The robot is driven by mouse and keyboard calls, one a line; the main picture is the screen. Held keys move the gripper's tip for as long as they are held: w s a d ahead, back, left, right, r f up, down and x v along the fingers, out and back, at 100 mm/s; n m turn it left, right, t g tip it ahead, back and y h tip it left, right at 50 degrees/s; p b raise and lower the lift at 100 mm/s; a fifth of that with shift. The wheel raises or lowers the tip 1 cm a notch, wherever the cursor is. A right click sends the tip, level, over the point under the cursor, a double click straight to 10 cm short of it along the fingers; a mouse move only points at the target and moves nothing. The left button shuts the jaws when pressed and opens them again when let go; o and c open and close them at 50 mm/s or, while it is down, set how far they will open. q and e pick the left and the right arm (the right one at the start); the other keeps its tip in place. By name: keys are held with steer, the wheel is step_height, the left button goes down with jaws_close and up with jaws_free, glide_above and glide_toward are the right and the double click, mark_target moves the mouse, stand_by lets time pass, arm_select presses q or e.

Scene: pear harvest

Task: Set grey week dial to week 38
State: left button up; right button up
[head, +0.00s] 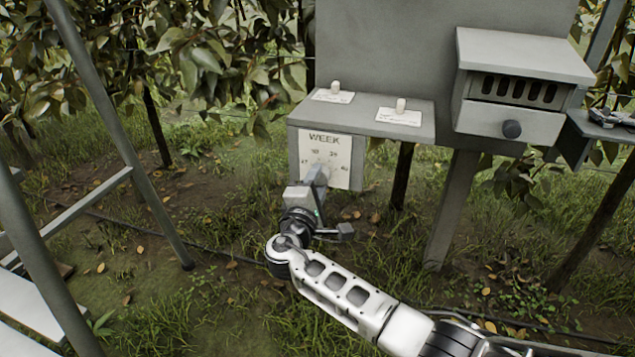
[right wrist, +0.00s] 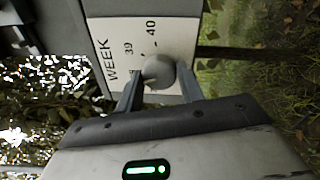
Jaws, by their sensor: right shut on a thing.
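The white week plate (head: 341,146) hangs on the front of the grey stand, marked WEEK with small numbers in an arc. The plate (right wrist: 182,15) appears turned sideways in the right wrist view, where 39 and 40 are readable. The round grey dial (right wrist: 158,70) sits on the plate between the fingers of my right gripper (right wrist: 159,86), which is shut on it. In the head view my right gripper (head: 319,176) covers the dial. I cannot tell which number the dial points to. My left gripper is not in view.
A grey shelf (head: 362,111) above the plate carries two labelled cards with pale knobs. A ladder (head: 113,130) stands at the left. Leafy branches hang behind it, with grass below.

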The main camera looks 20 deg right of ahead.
steer(key=o, duration=1)
steer(key=p+v, duration=0.1)
steer(key=v, duration=1.5)
steer(key=shift+r, duration=0.15)
